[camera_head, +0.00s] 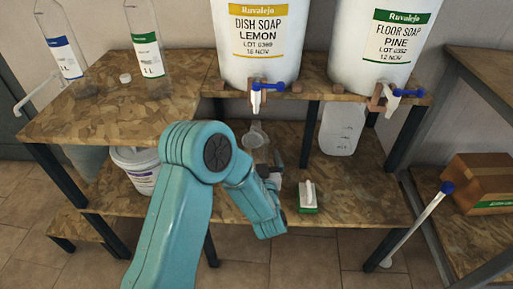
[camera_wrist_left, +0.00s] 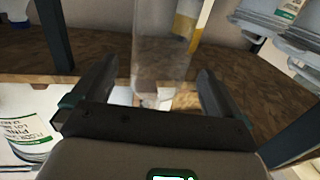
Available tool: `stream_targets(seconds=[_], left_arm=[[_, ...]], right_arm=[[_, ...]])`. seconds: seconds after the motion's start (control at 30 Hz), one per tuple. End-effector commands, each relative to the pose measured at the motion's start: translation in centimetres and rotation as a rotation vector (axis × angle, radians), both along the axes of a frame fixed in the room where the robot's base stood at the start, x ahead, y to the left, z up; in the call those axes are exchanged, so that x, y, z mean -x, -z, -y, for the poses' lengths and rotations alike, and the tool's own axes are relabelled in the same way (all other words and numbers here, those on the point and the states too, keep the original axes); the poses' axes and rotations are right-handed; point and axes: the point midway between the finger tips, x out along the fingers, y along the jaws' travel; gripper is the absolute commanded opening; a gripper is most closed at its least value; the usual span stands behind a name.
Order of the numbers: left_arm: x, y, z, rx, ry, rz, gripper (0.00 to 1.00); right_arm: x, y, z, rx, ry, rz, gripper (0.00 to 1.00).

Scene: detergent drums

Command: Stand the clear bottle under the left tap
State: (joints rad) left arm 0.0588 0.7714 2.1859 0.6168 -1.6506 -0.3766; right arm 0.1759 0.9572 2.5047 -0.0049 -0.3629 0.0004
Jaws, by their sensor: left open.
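The left tap (camera_head: 257,97) is on the yellow-labelled lemon drum (camera_head: 262,42). A clear bottle (camera_head: 255,137) stands on the lower shelf, roughly below that tap; my arm and gripper hide its lower part. In the left wrist view the clear bottle (camera_wrist_left: 158,45), with a yellow label at its side, shows between and beyond the spread fingers. My left gripper (camera_head: 268,172) is low over the lower shelf, close to the bottle. It is open, and the wrist view (camera_wrist_left: 155,85) shows no finger clearly touching the bottle. My right gripper is in neither view.
A green-labelled pine drum (camera_head: 388,45) has the right tap (camera_head: 384,100), with a translucent jug (camera_head: 341,130) below. A bucket (camera_head: 137,170) stands left. Two bottles (camera_head: 146,45) (camera_head: 62,48) stand on the upper shelf.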

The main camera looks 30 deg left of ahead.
Motion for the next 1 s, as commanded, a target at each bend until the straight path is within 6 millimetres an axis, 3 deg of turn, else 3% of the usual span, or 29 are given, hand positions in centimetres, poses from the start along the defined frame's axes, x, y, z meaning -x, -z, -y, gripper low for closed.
stream_targets(seconds=[0.1, 0.3, 0.57, 0.67, 0.77, 0.8, 0.87, 0.9, 1.0], left_arm=[[2.1, 0.0, 2.1, 0.000, 0.007, -0.004, 1.00], [4.7, 0.0, 4.3, 0.000, 0.003, -0.001, 1.00], [5.6, 0.4, 5.0, 0.009, 0.008, -0.010, 1.00], [5.2, 3.3, 5.7, 0.092, 0.074, -0.089, 1.00], [5.4, 9.4, 8.0, 0.275, 0.214, -0.275, 1.00], [6.3, 12.4, 9.5, 0.363, 0.281, -0.377, 1.00], [8.3, 16.4, 11.9, 0.497, 0.378, -0.538, 1.00], [10.1, 18.7, 13.6, 0.582, 0.436, -0.650, 1.00], [15.7, 22.6, 17.1, 0.755, 0.553, -0.916, 1.00]], right_arm=[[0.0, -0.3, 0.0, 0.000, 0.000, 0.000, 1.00], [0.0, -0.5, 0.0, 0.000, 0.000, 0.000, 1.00], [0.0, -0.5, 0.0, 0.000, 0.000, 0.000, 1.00], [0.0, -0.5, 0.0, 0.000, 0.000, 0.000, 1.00], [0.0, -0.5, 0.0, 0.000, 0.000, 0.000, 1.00], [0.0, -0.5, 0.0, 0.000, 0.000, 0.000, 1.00], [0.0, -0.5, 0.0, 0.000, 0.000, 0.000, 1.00], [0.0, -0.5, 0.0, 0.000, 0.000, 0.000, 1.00], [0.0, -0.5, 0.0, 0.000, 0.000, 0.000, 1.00]])
